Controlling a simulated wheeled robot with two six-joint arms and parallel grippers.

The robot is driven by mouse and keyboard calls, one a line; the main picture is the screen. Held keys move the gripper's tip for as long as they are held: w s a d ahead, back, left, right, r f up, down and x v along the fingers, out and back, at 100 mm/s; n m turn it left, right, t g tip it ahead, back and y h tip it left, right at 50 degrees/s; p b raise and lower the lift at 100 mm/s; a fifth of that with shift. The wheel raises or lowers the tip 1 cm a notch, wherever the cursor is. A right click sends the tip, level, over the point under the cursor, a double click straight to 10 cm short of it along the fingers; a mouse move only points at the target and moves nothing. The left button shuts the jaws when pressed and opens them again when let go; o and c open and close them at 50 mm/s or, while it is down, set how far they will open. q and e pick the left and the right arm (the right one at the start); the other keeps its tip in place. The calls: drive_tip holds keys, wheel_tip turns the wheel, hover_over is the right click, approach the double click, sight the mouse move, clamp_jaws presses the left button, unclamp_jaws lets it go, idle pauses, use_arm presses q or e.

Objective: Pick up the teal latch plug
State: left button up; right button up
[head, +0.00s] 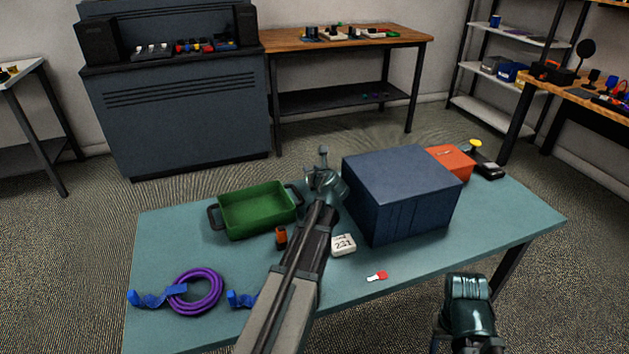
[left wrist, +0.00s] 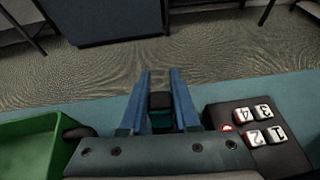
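In the left wrist view, a small black and teal piece (left wrist: 160,119), which looks like the teal latch plug, sits between my two blue fingers. My left gripper (left wrist: 160,95) straddles it with one finger on each side. The piece nearly fills the gap, but I cannot tell whether the fingers press on it. In the head view, my left gripper (head: 323,172) is at the far side of the table, between the green tray and the navy box. My own arm hides the plug there. My right arm shows at the lower right of the head view; its fingers do not show.
The green tray (head: 228,232) is left of my left gripper, the navy box (head: 376,205) close on its right. A dark block (left wrist: 291,156) bears numbered tiles.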

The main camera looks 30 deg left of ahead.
use_arm(q)
clamp_jaws()
drive_tip(key=shift+r, duration=0.1)
wheel_tip(320, 180, up, 10)
drive_tip(key=p, duration=1)
